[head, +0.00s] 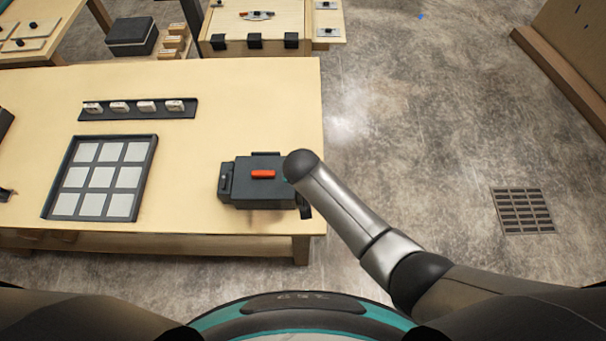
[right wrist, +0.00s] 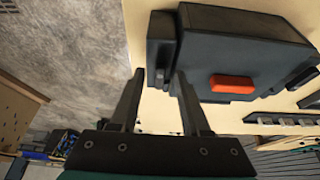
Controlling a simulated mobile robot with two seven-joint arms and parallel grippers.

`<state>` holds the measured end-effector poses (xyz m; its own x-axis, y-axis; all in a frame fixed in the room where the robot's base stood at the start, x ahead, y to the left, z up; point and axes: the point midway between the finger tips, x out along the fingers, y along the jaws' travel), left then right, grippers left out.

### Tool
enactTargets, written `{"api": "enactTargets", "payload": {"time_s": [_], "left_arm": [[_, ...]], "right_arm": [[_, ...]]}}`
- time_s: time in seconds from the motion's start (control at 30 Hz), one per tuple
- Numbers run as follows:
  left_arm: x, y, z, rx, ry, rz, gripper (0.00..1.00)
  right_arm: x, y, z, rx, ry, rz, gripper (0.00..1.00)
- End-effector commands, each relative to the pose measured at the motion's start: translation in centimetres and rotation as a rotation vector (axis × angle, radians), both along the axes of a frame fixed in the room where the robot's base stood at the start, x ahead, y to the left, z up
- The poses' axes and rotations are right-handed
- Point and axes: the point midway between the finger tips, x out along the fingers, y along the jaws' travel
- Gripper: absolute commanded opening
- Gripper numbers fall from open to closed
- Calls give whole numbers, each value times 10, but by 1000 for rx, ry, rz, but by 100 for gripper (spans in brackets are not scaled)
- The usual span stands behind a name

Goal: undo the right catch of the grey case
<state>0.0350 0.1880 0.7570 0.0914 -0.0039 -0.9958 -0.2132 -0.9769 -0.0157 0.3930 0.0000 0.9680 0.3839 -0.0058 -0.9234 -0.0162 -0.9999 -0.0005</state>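The dark grey case (head: 250,194) with a red handle (head: 263,174) stands near the table's right edge. In the right wrist view the case (right wrist: 235,45) is close up, with its red handle (right wrist: 233,84). A dark block, apparently the right catch (right wrist: 161,38), juts from its near end. My left gripper is not in view.
The table (head: 190,220) also bears a tray of pale square tiles (head: 155,150) and a dark rail (head: 85,114) with several small pale blocks. Bare tabletop lies between tray and case. Open concrete floor lies right of the table.

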Motion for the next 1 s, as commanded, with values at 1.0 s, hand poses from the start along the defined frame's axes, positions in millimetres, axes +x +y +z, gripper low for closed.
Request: {"api": "enactTargets", "payload": {"time_s": [1.0], "left_arm": [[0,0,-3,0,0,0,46]], "right_arm": [[-32,1,75,2,0,1,46]]}}
